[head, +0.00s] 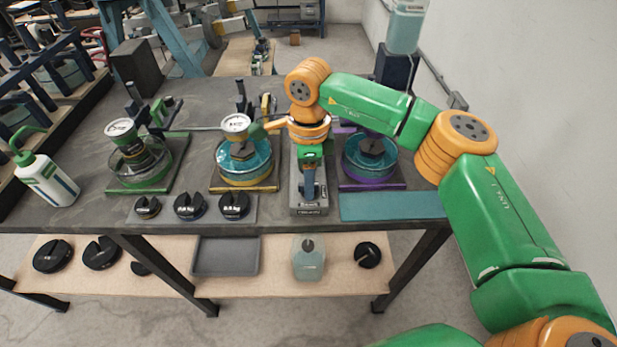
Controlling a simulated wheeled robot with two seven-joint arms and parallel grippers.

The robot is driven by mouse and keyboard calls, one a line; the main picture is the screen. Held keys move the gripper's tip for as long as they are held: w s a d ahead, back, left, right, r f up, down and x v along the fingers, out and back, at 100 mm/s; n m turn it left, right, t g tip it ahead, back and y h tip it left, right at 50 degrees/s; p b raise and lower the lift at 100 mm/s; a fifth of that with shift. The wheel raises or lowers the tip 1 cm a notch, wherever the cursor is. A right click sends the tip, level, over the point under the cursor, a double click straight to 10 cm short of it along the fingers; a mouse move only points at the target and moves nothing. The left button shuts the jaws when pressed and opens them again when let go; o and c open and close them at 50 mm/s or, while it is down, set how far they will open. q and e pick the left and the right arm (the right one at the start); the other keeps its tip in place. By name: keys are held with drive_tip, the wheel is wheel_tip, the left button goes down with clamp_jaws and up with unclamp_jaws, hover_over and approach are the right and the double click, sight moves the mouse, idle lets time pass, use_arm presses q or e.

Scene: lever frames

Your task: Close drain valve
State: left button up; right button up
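A row of three round glass vessels stands on the dark bench: one with a green base (140,163), one with a yellow base (243,162) and one with a purple base (369,160). I cannot tell which fitting is the drain valve. A grey stand (308,207) with a label is between the yellow and purple vessels. My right arm comes in from the right, and its wrist is over this stand. My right gripper (309,178) is low at the stand. Its fingers are too small and dark to tell from the stand's parts. My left gripper is out of view.
Several black slotted weights (190,206) lie on a strip at the bench's front. A teal mat (393,206) is front right. A white bottle (45,178) stands at left. A grey tray (226,256) and a jar (308,262) are on the lower shelf.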

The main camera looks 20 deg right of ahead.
wheel_tip(320, 180, up, 7)
drive_tip(key=shift+r+b, duration=0.1)
drive_tip(key=shift+b, duration=0.55)
idle(0.4)
